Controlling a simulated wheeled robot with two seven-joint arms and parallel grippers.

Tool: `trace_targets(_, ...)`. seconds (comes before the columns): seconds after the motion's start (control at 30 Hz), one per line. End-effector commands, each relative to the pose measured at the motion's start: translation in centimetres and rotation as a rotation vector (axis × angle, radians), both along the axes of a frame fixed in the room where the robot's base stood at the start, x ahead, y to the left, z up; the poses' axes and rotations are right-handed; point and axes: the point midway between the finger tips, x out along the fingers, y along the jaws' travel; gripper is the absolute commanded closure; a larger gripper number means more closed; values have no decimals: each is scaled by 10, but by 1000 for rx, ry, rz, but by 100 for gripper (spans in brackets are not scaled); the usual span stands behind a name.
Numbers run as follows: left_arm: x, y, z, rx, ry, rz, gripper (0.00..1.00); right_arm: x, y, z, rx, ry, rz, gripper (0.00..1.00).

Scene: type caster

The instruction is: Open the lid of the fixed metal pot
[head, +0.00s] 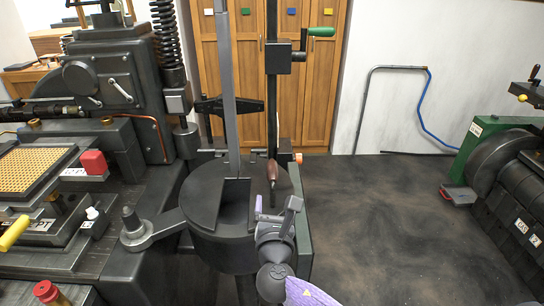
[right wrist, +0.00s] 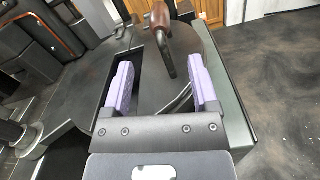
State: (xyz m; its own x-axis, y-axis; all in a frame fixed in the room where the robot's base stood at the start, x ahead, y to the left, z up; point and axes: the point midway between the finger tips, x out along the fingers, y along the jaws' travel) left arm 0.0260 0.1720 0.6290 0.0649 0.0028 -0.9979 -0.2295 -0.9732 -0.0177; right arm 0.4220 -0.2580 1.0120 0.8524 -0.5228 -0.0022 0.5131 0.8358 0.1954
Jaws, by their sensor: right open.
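The dark metal pot (head: 203,245) stands at the centre of the head view, with a flat round lid (head: 202,205) on top that looks closed. A lever with a brown wooden grip (head: 272,172) rises from the lid; in the right wrist view, the grip (right wrist: 160,17) is ahead of the fingers. My right gripper (head: 278,208) is over the pot's near right edge. Its two purple-padded fingers (right wrist: 161,85) are apart and empty, with the handle's lower end just beyond their tips. My left gripper is in neither view.
A tall grey bar (head: 229,90) and a dark post with a green-handled crank (head: 320,32) rise behind the pot. A heavy machine with a yellow type tray (head: 32,170) fills the left. Another machine (head: 500,165) is at right. The floor (head: 380,210) between is clear.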

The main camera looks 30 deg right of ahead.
Motion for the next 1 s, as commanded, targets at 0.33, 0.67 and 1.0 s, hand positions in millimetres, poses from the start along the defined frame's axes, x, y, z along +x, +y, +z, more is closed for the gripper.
trace_targets(0.33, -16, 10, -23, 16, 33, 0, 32, 62, -38, -4, -5, 0, -3, 24)
trace_targets(0.67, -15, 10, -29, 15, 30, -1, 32, 83, -51, -2, -1, 2, 0, 24)
trace_targets(1.0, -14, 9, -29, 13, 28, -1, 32, 83, -51, -2, 0, 2, 0, 64)
